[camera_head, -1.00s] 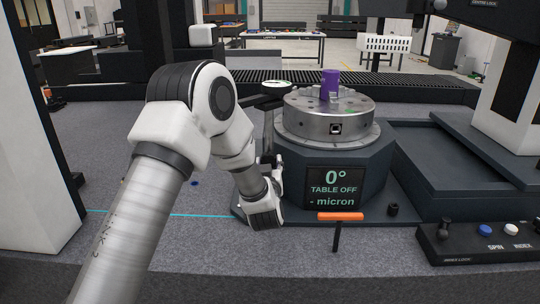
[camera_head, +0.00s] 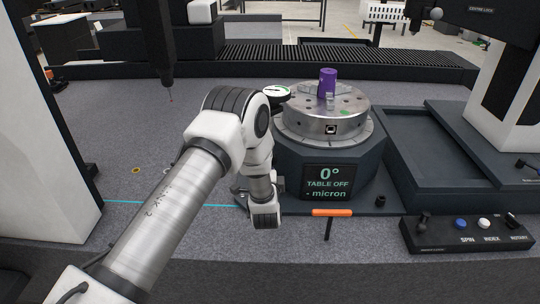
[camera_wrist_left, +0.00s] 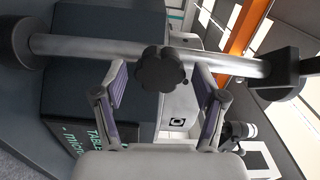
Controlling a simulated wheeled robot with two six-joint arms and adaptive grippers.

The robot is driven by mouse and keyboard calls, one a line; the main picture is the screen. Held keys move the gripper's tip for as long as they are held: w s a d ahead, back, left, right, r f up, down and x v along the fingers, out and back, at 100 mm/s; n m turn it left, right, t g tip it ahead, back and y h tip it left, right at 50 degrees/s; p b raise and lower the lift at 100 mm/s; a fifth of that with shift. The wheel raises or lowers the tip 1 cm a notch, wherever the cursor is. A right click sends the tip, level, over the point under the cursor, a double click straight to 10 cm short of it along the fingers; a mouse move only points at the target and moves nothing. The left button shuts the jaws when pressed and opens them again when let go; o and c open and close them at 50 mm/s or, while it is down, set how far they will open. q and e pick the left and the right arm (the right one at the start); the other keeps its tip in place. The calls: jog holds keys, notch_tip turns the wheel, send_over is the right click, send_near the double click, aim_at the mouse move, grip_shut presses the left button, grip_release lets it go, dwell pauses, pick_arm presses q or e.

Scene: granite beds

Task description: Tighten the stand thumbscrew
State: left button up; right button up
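The stand's thumbscrew is a black lobed knob (camera_wrist_left: 162,68) on a silver post (camera_wrist_left: 110,47) in the left wrist view. My left gripper (camera_wrist_left: 160,78) is open, with its purple-padded fingers on either side of the knob. I see a gap between the pads and the knob; I cannot tell how deep the knob sits between them. In the head view, my left arm hides most of the stand and the fingers. The dial gauge (camera_head: 277,91) shows above my wrist, beside the round metal table (camera_head: 312,124). My right gripper is not in view.
A purple cylinder (camera_head: 327,82) stands on the round table. Below it is a display (camera_head: 331,182) reading 0°, TABLE OFF. An orange-handled tool (camera_head: 332,212) is in front. A control box (camera_head: 465,234) lies at right. The granite left of my arm is mostly clear.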

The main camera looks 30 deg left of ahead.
pick_arm(q)
jog(key=p+v, duration=0.1)
jog(key=v, duration=0.5)
jog(key=shift+p, duration=0.35)
